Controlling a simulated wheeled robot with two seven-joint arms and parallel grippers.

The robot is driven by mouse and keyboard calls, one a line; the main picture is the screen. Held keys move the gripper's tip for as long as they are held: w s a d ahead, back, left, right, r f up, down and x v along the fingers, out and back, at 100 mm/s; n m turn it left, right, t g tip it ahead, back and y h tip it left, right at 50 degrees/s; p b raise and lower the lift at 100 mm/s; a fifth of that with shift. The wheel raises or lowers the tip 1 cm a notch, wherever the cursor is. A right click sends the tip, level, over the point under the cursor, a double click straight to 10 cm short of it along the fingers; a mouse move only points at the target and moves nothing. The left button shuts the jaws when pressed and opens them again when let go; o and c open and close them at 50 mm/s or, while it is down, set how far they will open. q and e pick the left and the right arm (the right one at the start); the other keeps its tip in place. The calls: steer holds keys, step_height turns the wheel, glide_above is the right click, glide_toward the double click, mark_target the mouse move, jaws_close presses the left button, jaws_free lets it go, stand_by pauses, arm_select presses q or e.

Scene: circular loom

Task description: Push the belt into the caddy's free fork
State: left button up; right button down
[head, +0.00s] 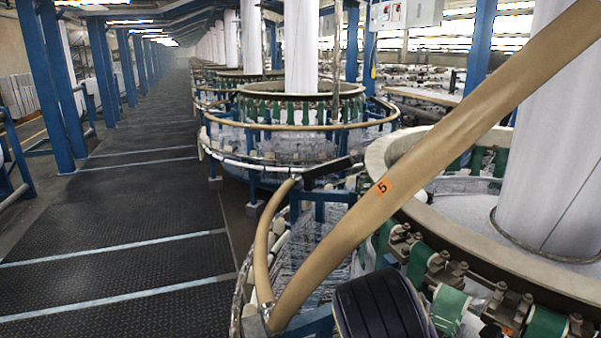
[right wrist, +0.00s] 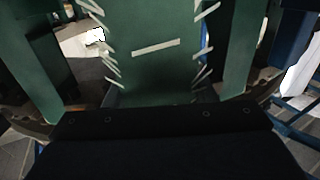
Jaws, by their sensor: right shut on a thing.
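My right gripper (head: 385,303) shows as a dark ribbed shape at the bottom edge of the head view, beside the loom's ring; its fingertips are hidden there. In the right wrist view its dark body (right wrist: 160,140) fills the bottom, shut on a green belt (right wrist: 150,62). This belt has a white bar across it and frayed pale threads along both edges. Other green belts (head: 448,308) hang along the ring in the head view, among metal caddies (head: 497,296). I cannot tell which caddy has the free fork. My left gripper is not in view.
A thick tan rail (head: 400,175) with an orange "5" label crosses diagonally in front of the loom. A white column (head: 555,140) rises inside the pale loom ring (head: 470,240). Open dark walkway (head: 130,240) lies on the left. More looms stand behind.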

steer(key=a+f+n+t+y, duration=0.2)
steer(key=a+n+y, duration=0.3)
steer(key=a, duration=0.3)
steer(key=a+f+n+t+y, duration=0.3)
steer(key=a+n+t+y, duration=0.1)
steer(key=a+y, duration=0.4)
steer(key=shift+s+a+f+n+y, duration=0.15)
steer(key=shift+s+f+n+y, duration=0.15)
steer(key=shift+s+f+n, duration=0.1)
steer(key=shift+r, duration=0.1)
